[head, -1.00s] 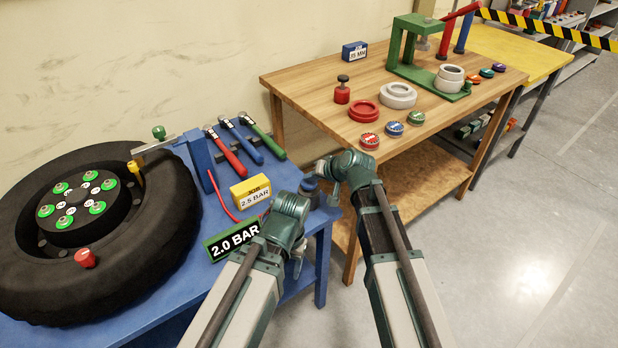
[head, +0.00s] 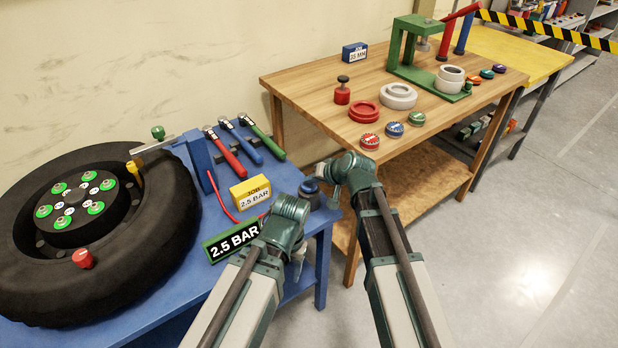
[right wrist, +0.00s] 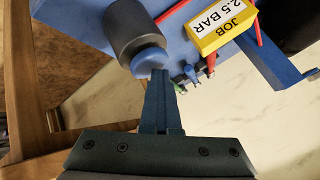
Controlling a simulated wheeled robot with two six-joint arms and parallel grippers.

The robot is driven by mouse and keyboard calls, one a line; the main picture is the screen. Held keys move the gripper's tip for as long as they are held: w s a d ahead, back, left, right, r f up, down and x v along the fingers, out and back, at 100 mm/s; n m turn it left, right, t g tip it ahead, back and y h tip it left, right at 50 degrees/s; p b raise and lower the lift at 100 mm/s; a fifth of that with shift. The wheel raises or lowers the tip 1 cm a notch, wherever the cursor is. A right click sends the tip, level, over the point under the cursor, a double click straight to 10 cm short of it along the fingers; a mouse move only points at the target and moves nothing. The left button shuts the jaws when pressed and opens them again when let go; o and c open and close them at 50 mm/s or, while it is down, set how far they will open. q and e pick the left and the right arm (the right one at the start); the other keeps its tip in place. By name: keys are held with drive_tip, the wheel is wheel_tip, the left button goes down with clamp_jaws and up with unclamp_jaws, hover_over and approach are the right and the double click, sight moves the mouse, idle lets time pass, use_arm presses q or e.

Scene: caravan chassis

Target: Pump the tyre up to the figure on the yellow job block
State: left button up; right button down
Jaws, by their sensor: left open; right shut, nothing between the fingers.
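The yellow job block (head: 250,191) on the blue bench reads 2.5 BAR. The black display in a green frame (head: 232,242) reads 2.5 BAR. The black tyre (head: 160,235) lies flat on the bench, with a yellow fitting (head: 134,170) at its rim. A dark pump with a blue button (head: 311,187) stands at the bench's right end. My right gripper (head: 322,168) is shut and empty beside the button; in the right wrist view its fingertips (right wrist: 160,75) are at the blue button (right wrist: 149,61), contact unclear. My left gripper (head: 298,252) is open near the bench edge, fingers mostly hidden.
Red, blue and green wrenches (head: 246,142) lie behind the job block. A red hose (head: 222,195) runs over the bench. A wooden table (head: 310,82) with a green press (head: 412,50) and loose parts stands at the back right. The floor on the right is clear.

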sight(311, 186)
drive_tip(key=shift+r+p, duration=2.05)
wheel_tip(311, 186, up, 5)
drive_tip(key=p, duration=0.5)
drive_tip(key=s+d+f+n+g+h, duration=0.1)
drive_tip(key=s+f+g+h, duration=0.1)
drive_tip(key=s, duration=0.6)
drive_tip(key=s+d+f+n+g+h, duration=0.2)
drive_tip(key=s+h, duration=0.1)
drive_tip(key=s, duration=0.6)
drive_tip(key=s+d+f+n+g+h, duration=0.1)
drive_tip(key=s+d+f+g+h, duration=0.1)
drive_tip(key=s, duration=0.6)
drive_tip(key=shift+s+d+f+g+h, duration=0.25)
drive_tip(key=shift+s+f+g+h, duration=0.1)
drive_tip(key=shift+g, duration=0.25)
